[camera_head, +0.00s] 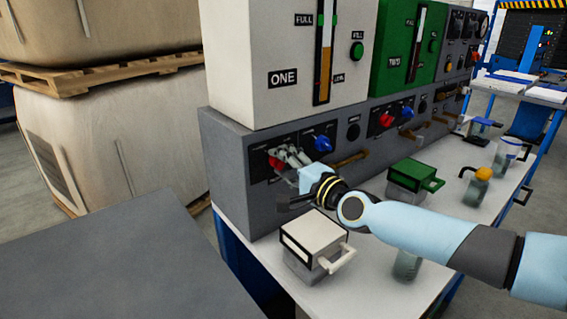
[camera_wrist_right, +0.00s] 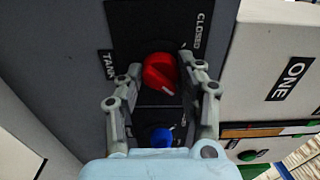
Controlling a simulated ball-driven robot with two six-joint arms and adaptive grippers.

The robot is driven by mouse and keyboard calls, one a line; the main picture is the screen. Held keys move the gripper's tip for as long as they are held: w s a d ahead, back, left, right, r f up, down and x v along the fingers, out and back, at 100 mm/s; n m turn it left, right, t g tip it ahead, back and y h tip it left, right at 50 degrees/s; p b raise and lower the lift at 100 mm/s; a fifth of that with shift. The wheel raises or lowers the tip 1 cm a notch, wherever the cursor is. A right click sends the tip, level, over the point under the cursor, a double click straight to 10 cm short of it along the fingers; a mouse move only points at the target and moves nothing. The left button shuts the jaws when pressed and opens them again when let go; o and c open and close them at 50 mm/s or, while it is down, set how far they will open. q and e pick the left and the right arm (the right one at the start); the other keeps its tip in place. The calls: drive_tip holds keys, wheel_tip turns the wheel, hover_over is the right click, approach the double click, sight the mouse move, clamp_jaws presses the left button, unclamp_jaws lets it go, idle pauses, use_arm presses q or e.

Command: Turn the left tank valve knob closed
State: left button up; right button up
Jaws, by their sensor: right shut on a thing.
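The left tank valve knob is a red knob (camera_head: 276,163) on the grey panel under the white tank marked ONE. It also shows in the right wrist view (camera_wrist_right: 160,72), near a label reading CLOSED. My right gripper (camera_head: 288,158) is at the panel, with its two fingers on either side of the red knob, shut on it. In the wrist view the fingertips (camera_wrist_right: 157,68) flank the knob. A white mark shows on the knob's lower edge. The fingers partly hide the knob in the head view. My left gripper is not in view.
A blue knob (camera_head: 323,143) sits just right of the red one. The second tank's panel has another red knob (camera_head: 386,120) and blue knob (camera_head: 407,113). A white-lidded box (camera_head: 314,235), a green-lidded box (camera_head: 408,172) and jars stand on the white bench below my right arm.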

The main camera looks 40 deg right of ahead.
drive_tip(key=n+p, duration=0.2)
drive_tip(key=n, duration=0.2)
drive_tip(key=shift+r, duration=0.1)
drive_tip(key=n+p, duration=0.2)
drive_tip(key=n, duration=0.2)
drive_tip(key=shift+n, duration=0.4)
drive_tip(key=n+p, duration=0.2)
drive_tip(key=n, duration=0.2)
drive_tip(key=shift+p, duration=0.3)
drive_tip(key=shift+n+p, duration=1.1)
drive_tip(key=shift+n, duration=1.3)
drive_tip(key=o, duration=1.2)
drive_tip(key=shift+c, duration=0.2)
drive_tip(key=shift+s, duration=0.1)
